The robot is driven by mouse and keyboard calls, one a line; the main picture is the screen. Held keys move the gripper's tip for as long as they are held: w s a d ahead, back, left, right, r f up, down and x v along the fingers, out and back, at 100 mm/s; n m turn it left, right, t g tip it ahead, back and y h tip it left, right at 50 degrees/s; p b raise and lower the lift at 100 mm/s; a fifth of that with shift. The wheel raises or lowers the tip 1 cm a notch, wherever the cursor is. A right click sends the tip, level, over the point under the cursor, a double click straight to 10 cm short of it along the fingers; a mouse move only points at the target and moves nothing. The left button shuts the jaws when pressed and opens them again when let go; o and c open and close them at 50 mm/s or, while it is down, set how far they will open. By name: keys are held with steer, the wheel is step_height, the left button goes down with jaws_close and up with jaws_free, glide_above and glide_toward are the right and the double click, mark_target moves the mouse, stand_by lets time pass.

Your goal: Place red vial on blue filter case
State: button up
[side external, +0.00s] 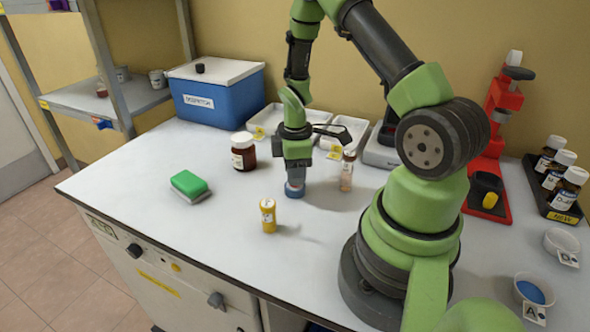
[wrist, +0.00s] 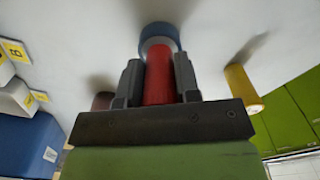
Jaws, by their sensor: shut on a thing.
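The red vial (wrist: 159,78) is between the fingers of my gripper (wrist: 158,85) in the wrist view, and the gripper is shut on it. The vial's far end lies over the round blue filter case (wrist: 157,30), lined up near its middle. In the side view the blue filter case (side external: 294,190) sits on the white bench, right under my gripper (side external: 296,178), which points straight down. There the fingers mostly hide the vial. I cannot tell whether the vial touches the case.
A yellow vial (side external: 268,216) stands in front, an amber vial (side external: 347,171) to the right, and a brown jar (side external: 243,152) to the left. A green sponge (side external: 190,186) lies further left. White trays (side external: 335,133) and a blue box (side external: 215,100) are behind. The front left bench is clear.

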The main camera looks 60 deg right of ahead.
steer(key=shift+f, duration=0.15)
steer(key=o, duration=0.9)
